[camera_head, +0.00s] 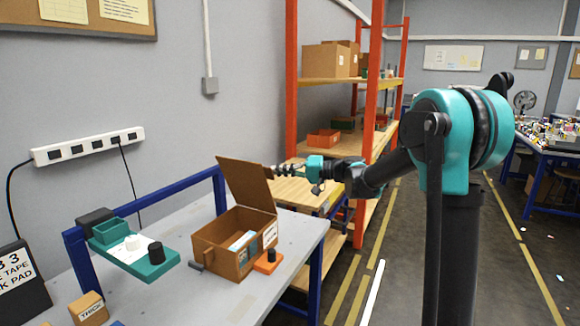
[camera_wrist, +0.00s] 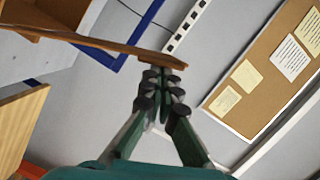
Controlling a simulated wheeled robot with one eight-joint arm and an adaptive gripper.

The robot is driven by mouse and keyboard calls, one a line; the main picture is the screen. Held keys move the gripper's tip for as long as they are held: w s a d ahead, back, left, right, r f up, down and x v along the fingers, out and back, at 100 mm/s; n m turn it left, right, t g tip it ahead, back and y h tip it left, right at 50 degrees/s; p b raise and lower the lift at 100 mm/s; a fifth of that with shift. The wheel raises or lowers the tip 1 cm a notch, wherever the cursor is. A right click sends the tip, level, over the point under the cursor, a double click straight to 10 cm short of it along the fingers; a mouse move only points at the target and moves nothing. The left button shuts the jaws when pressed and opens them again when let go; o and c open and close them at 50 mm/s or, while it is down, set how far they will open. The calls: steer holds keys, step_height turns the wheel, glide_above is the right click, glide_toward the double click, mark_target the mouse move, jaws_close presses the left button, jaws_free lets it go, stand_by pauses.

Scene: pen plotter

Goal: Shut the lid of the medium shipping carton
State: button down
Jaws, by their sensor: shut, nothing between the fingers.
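The medium shipping carton (camera_head: 215,257) is a brown box on the grey table, with its lid (camera_head: 246,183) raised and leaning a little back from the opening. A white and a teal item show inside it. My gripper (camera_head: 277,171) is at the right edge of the lid, near its upper part, with its fingers shut and empty. In the wrist view, the lid (camera_wrist: 105,44) shows as a brown slab seen nearly edge-on, its end at the tips of my gripper (camera_wrist: 160,78). I cannot tell whether they touch.
A teal tray-like device (camera_head: 150,268) with a black knob stands left of the carton. An orange block (camera_head: 267,264) with a black knob sits close to its right front. A small THICK box (camera_head: 89,309) is at the front left. Orange-framed shelves (camera_head: 372,100) stand behind.

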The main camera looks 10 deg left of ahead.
steer(key=s+a+f+n+t+h, duration=0.1)
steer(key=s+a+f+n, duration=0.1)
steer(key=s+f+n, duration=0.3)
steer(key=s+a+f+n+t+h, duration=0.1)
steer(key=s+a+f+n+t, duration=0.1)
steer(key=s+f+n, duration=0.4)
steer(key=shift+s+a+f, duration=0.7)
steer(key=shift+s+f, duration=1.35)
steer(key=shift+f, duration=2.15)
